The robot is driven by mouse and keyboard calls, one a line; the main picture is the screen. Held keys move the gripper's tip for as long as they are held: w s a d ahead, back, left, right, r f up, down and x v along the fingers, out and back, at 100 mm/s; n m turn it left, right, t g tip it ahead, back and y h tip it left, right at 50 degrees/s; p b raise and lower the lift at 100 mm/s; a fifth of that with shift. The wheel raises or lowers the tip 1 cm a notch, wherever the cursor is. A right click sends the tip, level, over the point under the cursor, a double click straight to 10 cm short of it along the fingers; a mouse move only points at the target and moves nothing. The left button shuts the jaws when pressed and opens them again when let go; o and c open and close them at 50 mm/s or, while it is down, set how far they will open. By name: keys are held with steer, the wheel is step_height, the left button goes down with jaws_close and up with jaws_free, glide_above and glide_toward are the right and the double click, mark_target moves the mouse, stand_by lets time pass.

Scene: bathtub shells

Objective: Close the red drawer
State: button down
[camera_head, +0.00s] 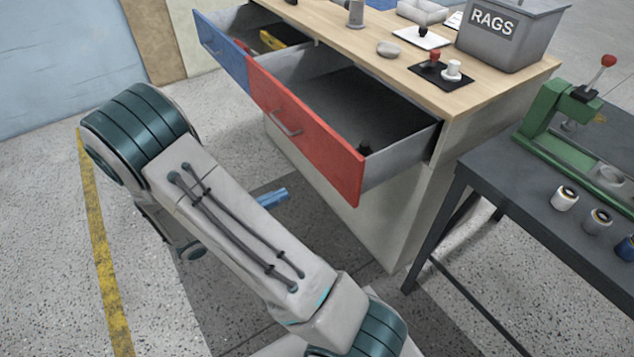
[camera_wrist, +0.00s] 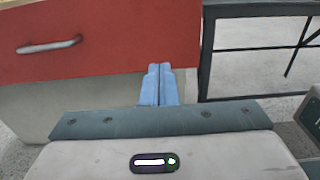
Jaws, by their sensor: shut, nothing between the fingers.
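The red drawer (camera_head: 318,138) is pulled well out of the wooden-topped cabinet, with its grey inside showing. A small dark object (camera_head: 365,147) stands inside near the front right corner. The red front with its metal handle also fills the upper left of the wrist view (camera_wrist: 120,40). My gripper (camera_head: 279,194) has blue fingers, shut and empty, below and in front of the red front in the head view. In the wrist view the fingertips (camera_wrist: 160,68) overlap the lower right part of the red front, right of the handle. I cannot tell whether they touch it.
A blue drawer (camera_head: 221,55) left of the red one is also open, with a yellow item (camera_head: 270,40) inside. A dark table (camera_head: 520,195) with a green press (camera_head: 570,140) stands at the right. A grey RAGS bin (camera_head: 500,45) sits on the cabinet top.

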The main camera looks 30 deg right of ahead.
mark_target(337, 168)
steer(key=d, duration=1.4)
steer(key=shift+w, duration=0.2)
steer(key=shift+d, duration=0.1)
